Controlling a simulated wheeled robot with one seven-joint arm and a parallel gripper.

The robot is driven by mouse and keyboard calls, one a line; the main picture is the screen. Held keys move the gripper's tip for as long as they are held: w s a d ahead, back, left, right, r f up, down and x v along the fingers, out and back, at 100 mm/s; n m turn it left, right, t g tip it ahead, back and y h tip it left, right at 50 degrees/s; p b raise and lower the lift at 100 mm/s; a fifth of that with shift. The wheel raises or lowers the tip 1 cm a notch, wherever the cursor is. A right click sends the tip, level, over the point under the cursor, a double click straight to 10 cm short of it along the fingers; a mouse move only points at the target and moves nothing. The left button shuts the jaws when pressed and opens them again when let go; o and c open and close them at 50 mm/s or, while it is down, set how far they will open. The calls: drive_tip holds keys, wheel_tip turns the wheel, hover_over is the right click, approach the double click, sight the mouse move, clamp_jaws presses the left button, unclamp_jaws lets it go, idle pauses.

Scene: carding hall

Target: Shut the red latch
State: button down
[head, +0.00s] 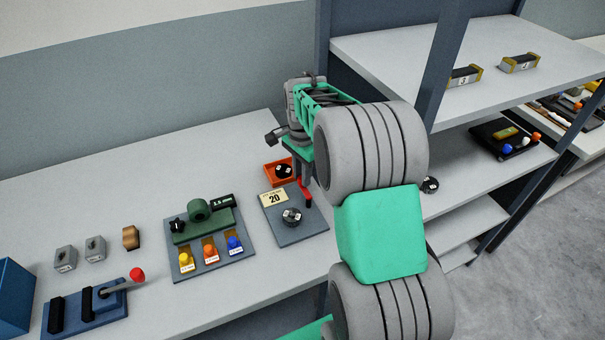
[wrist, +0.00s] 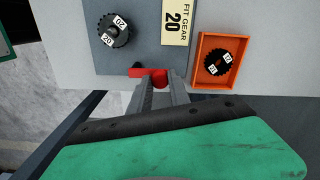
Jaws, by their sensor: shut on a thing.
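The red latch (wrist: 137,72) is at the edge of a grey plate (wrist: 150,45), beside a dark gear marked 20 (wrist: 113,30). In the wrist view its flat arm points left and its rounded end sits between my fingertips. My gripper (wrist: 161,84) is shut on that red end. In the head view the red latch (head: 306,193) shows just under my gripper (head: 304,180), partly hidden by the fingers. A sign reading "FIT GEAR 20" (wrist: 175,22) stands on the plate.
An orange tray (wrist: 199,77) holding another dark gear is close beside my gripper. On the bench to the left are a green fixture with coloured knobs (head: 210,240) and a red-knobbed lever (head: 137,274). Shelving (head: 480,100) stands close on the right.

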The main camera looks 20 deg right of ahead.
drive_tip(key=shift+a+n, duration=0.1)
drive_tip(key=shift+n, duration=0.2)
drive_tip(key=n, duration=0.1)
drive_tip(key=a+n, duration=0.1)
drive_tip(key=n, duration=0.2)
drive_tip(key=shift+s+a+b, duration=0.2)
drive_tip(key=shift+a+b, duration=0.1)
drive_tip(key=shift+a, duration=0.05)
drive_tip(key=n, duration=0.2)
drive_tip(key=s+a+n, duration=0.1)
drive_tip(key=n, duration=0.2)
drive_tip(key=shift+s+a+n, duration=0.15)
drive_tip(key=shift+a+n, duration=0.15)
drive_tip(key=shift+n, duration=0.1)
drive_tip(key=n, duration=0.1)
drive_tip(key=s+n, duration=0.1)
drive_tip(key=n, duration=0.2)
drive_tip(key=shift+s+a+n+b, duration=0.25)
drive_tip(key=shift+a+n+b, duration=0.05)
drive_tip(key=shift+a+b, duration=0.1)
drive_tip(key=shift+s+n, duration=0.5)
drive_tip(key=shift+n, duration=0.75)
drive_tip(key=shift+s+n, duration=0.5)
drive_tip(key=shift+n, duration=0.75)
drive_tip(key=c, duration=1.2)
unclamp_jaws()
